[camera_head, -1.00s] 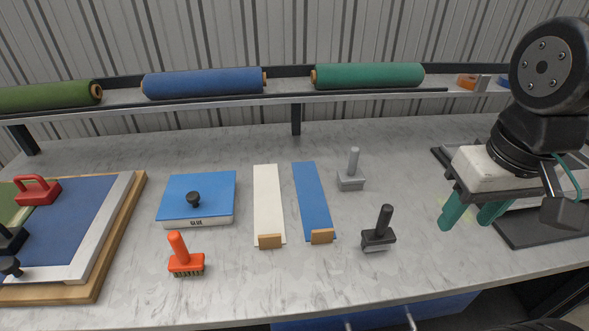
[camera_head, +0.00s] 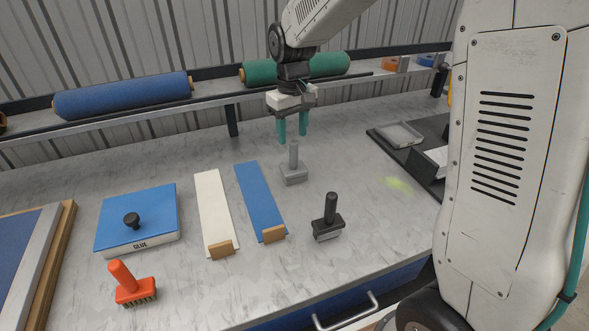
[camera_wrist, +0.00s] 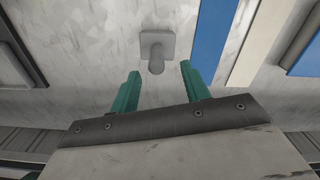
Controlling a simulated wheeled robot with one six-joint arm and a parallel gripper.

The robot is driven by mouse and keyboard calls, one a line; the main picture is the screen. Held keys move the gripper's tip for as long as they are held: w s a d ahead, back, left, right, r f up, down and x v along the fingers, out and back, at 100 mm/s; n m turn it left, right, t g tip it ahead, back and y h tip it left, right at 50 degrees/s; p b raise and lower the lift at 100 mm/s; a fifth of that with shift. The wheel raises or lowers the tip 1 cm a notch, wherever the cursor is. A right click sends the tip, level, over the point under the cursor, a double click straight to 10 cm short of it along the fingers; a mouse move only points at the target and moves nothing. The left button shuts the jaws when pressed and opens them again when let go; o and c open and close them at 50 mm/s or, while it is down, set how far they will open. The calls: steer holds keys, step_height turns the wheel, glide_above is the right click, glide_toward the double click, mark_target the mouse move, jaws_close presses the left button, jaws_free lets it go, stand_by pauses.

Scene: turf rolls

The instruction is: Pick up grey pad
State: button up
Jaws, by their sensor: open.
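The grey pad (camera_head: 294,174) stands upright on the marble-look bench, a square grey base with a grey post handle. It also shows in the wrist view (camera_wrist: 157,46), just beyond the fingertips. The fingers appear apart from the pad.
A blue strip (camera_head: 259,201) and a white strip (camera_head: 214,212) lie left of the pad. A black-handled tool (camera_head: 328,222) stands in front of it. A blue glue box (camera_head: 150,212) and an orange brush (camera_head: 131,285) are further left. A shelf with rolls (camera_head: 124,95) runs behind.

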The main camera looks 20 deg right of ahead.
mark_target(294, 168)
steer(key=f, duration=0.8)
steer(key=shift+w+d+f, duration=0.15)
steer(key=shift+w+d, duration=0.05)
steer(key=shift+d, duration=0.05)
jaws_close()
